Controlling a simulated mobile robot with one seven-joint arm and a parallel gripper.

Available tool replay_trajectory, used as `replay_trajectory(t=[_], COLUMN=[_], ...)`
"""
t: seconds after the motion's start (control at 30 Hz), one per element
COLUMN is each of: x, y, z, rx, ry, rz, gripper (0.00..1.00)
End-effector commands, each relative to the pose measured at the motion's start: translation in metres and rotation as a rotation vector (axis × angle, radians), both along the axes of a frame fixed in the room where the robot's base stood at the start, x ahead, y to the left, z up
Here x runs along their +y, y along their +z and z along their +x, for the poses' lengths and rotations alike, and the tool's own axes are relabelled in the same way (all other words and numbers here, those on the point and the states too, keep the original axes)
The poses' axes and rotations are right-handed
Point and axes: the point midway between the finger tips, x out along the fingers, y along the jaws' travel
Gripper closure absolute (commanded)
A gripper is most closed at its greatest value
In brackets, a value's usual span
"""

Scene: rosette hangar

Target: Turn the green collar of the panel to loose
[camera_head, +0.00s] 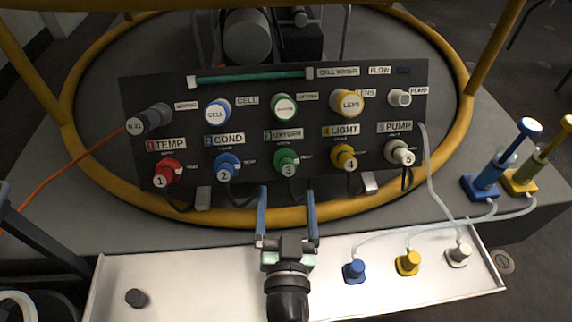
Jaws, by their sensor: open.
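The dark panel (236,125) leans on the grey bench and carries two rows of coloured fittings. The green collar (285,158), with a cap marked 3, sits in the lower row under the OXYGEN label. Its loose or tight setting cannot be read at this size. A green-rimmed fitting (284,107) with a pale face is above it. My gripper (287,190) points at the panel from the front, just below the green collar in the picture. Its two long blue-grey fingers are apart, with nothing between them. No contact with the collar is visible.
Red (166,172), blue (228,165), yellow (344,156) and grey (399,152) collars share the lower row. A yellow ring (125,206) surrounds the panel. Blue, yellow and white plugs with tubes stand on the white tray (200,270). Two syringe-like stands (487,187) are right.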

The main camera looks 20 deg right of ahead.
Motion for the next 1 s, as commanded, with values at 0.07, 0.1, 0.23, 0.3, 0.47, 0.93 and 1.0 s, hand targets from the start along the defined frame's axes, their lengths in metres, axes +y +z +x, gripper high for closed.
replay_trajectory(t=[0.07,0.1,0.23,0.3,0.47,0.93,1.0], x=[-0.005,-0.008,-0.016,-0.020,-0.026,-0.029,-0.029], y=[0.003,0.002,0.002,0.002,0.001,0.000,0.000], z=[0.015,0.021,0.041,0.050,0.065,0.071,0.071], rx=[-0.002,-0.002,-0.002,-0.002,0.000,0.000,0.000], ry=[0.002,0.002,0.001,0.000,0.000,0.000,0.000], rz=[-0.002,-0.001,0.000,0.000,0.000,0.000,0.000], gripper=[0.09,0.09,0.09,0.09,0.09,0.18,0.30])
